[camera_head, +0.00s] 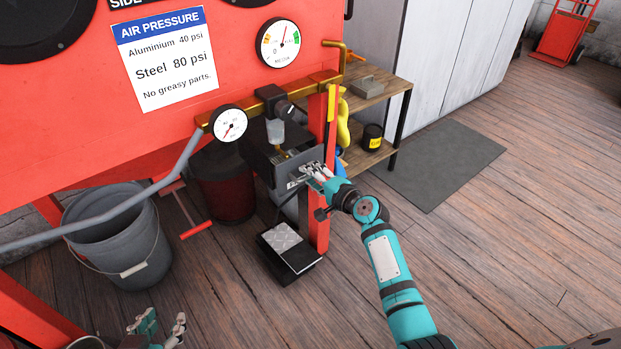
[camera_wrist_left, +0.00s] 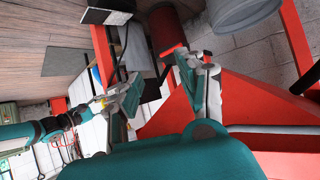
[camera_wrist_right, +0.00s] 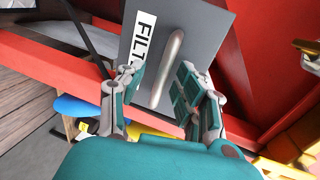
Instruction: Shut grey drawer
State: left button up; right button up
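The grey drawer (camera_head: 311,158) sits under the red cabinet and stands pulled out, its dark inside showing from above. In the right wrist view its grey front (camera_wrist_right: 203,35) carries a white label reading "FILT" and a pale bar handle (camera_wrist_right: 169,65). My right gripper (camera_head: 313,172) is at the drawer front. Its fingers (camera_wrist_right: 158,95) are apart, one on each side of the handle's lower end; I cannot tell whether they touch it. My left gripper (camera_head: 162,325) is low at the bottom left, away from the drawer. In the left wrist view its fingers (camera_wrist_left: 160,85) are apart and empty.
A red post (camera_head: 318,225) stands beside the drawer, with a black pedal (camera_head: 287,250) below. A grey bucket (camera_head: 118,235) and a dark red canister (camera_head: 222,185) stand under the cabinet. A wooden shelf (camera_head: 385,88) is behind. The floor to the right is clear around a grey mat (camera_head: 440,160).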

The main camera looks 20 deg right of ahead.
jog(key=shift+w+a+f, duration=0.1)
jog(key=shift+w+a, duration=0.1)
jog(key=shift+w, duration=0.15)
grip_shut()
dwell(0.4)
